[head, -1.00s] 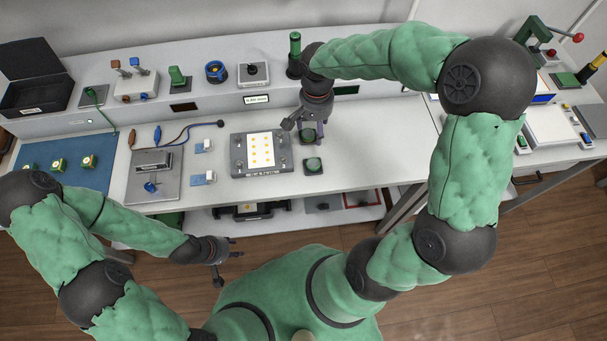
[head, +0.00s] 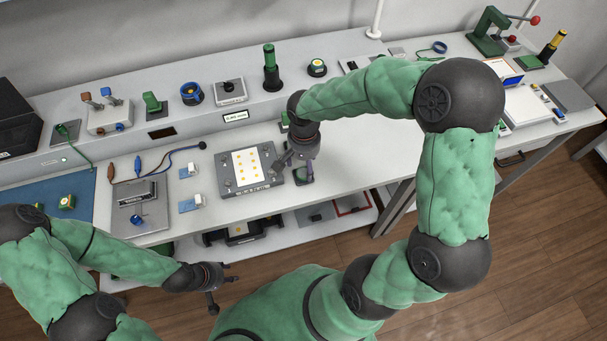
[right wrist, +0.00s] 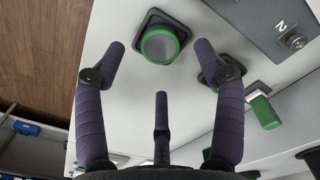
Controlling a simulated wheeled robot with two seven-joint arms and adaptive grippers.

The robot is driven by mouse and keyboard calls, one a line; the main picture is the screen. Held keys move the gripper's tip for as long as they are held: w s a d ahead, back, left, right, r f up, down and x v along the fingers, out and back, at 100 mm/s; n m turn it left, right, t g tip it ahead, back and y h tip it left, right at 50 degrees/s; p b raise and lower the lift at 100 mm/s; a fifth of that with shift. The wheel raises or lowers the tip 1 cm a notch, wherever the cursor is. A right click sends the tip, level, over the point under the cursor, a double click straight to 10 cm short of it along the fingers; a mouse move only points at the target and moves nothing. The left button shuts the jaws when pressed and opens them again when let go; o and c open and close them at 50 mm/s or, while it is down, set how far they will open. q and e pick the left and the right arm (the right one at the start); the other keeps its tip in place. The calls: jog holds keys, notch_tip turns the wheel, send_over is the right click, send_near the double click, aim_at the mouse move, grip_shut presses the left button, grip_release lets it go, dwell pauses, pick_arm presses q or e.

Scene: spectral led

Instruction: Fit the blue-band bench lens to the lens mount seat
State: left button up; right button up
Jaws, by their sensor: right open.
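A blue-banded round piece (head: 191,93) stands on the raised back shelf in the head view; I cannot tell for sure that it is the bench lens. My right gripper (head: 293,165) is over the bench, just right of the grey plate, and is open and empty. In the right wrist view its fingers (right wrist: 165,85) are spread below a green-rimmed round lens (right wrist: 160,45) on a dark square base, not touching it visibly. A second dark base (right wrist: 207,62) is partly behind a finger. I cannot tell which is the mount seat. My left gripper (head: 222,284) is open and empty before the bench.
The grey plate (head: 228,188) with a yellow-dotted white sheet lies on the bench. A grey metal stand (head: 150,213) and white blocks are left of it. A green-topped post (head: 271,70) and other devices line the shelf. The bench front edge has some free room.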

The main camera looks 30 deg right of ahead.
aim_at(303, 173)
notch_tip(303, 173, down, 4)
jog(key=shift+a+f+b, duration=0.1)
jog(key=shift+a+b, duration=0.05)
jog(key=shift+b, duration=0.4)
jog(key=c, duration=1)
